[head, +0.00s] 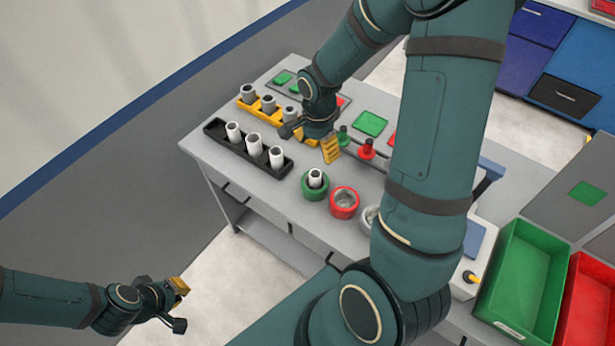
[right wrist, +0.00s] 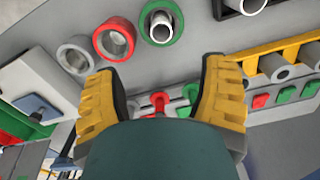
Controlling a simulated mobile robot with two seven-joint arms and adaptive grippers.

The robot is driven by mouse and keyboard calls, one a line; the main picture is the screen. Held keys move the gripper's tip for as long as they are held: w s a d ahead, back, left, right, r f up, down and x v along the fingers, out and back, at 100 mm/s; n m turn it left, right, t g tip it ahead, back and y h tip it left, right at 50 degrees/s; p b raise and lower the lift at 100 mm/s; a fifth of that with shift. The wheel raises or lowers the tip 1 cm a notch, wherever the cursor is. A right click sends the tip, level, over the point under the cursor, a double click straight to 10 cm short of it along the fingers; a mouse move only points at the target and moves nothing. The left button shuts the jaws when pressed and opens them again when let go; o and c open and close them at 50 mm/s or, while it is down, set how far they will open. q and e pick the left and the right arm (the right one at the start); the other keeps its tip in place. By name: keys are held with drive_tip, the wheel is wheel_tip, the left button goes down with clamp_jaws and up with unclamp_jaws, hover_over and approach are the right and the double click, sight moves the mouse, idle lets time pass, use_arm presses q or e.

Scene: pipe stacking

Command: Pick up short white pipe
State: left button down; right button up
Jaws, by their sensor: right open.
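White pipes (head: 254,144) stand upright in a black rack (head: 212,127) on the table's left side. Another white pipe (head: 315,177) stands inside a green ring (head: 314,192); it also shows in the right wrist view (right wrist: 161,27). I cannot tell which of these is the short one. My right gripper (head: 328,148) is open and empty above the table, between the yellow rack and the green ring. In the right wrist view its yellow fingers (right wrist: 160,88) are spread, with the green ring beyond them. My left gripper (head: 180,287) is low at left, away from the table.
A yellow rack (head: 279,115) with grey pipes (head: 268,103) stands behind the black rack. A red ring (head: 344,203) and a grey ring (right wrist: 75,55) sit beside the green one. Red and green pieces (head: 366,150) stand near the right gripper. Green (head: 522,280) and red bins are at right.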

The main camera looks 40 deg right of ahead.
sight(315, 174)
wheel_tip(315, 174, down, 7)
drive_tip(key=shift+f+b, duration=0.2)
drive_tip(key=shift+b, duration=0.2)
drive_tip(key=shift+w+f, duration=0.1)
drive_tip(key=shift+f, duration=3)
drive_tip(key=shift+a, duration=0.1)
drive_tip(key=c, duration=1.2)
